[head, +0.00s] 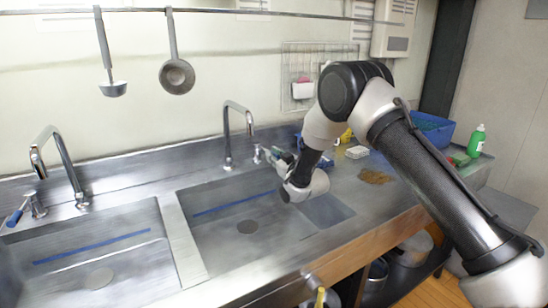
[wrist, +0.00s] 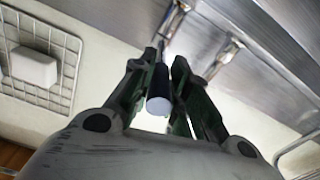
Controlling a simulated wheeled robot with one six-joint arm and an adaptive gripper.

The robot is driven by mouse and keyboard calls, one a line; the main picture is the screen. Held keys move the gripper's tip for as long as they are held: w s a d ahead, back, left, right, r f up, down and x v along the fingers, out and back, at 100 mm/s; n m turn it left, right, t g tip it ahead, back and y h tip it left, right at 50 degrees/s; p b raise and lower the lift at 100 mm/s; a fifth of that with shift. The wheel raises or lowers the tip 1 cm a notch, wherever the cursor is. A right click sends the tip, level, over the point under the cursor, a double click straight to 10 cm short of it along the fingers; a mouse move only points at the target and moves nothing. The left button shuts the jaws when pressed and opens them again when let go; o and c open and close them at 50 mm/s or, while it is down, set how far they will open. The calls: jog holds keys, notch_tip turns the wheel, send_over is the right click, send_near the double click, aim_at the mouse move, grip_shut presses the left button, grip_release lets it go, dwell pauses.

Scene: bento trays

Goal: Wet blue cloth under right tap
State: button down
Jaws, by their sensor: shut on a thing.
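The right tap (head: 237,125) stands behind the right basin, its spout curving over it. My gripper (head: 270,155) is at the small lever beside this tap's base. In the wrist view my gripper (wrist: 164,62) is shut on the lever's dark blue handle (wrist: 161,82), which has a pale round end. No water stream shows under the spout. A flat blue-grey square (head: 326,210) lies at the right of the right basin (head: 215,228); I cannot tell whether it is the blue cloth. My arm hides part of the counter there.
The left tap (head: 58,158) and left basin (head: 130,262) are at the left. A brown cloth-like patch (head: 376,176), a white block (head: 357,152), a blue bin (head: 435,130) and a green bottle (head: 476,140) are at the right. A ladle (head: 112,88) and a strainer (head: 177,75) hang above.

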jog(key=shift+d, duration=0.1)
jog(key=shift+w+d+n+g+y, duration=0.9)
jog(key=shift+d+n+g+y, duration=0.15)
jog(key=shift+n+y, duration=0.2)
jog(key=c, duration=1.3)
grip_release()
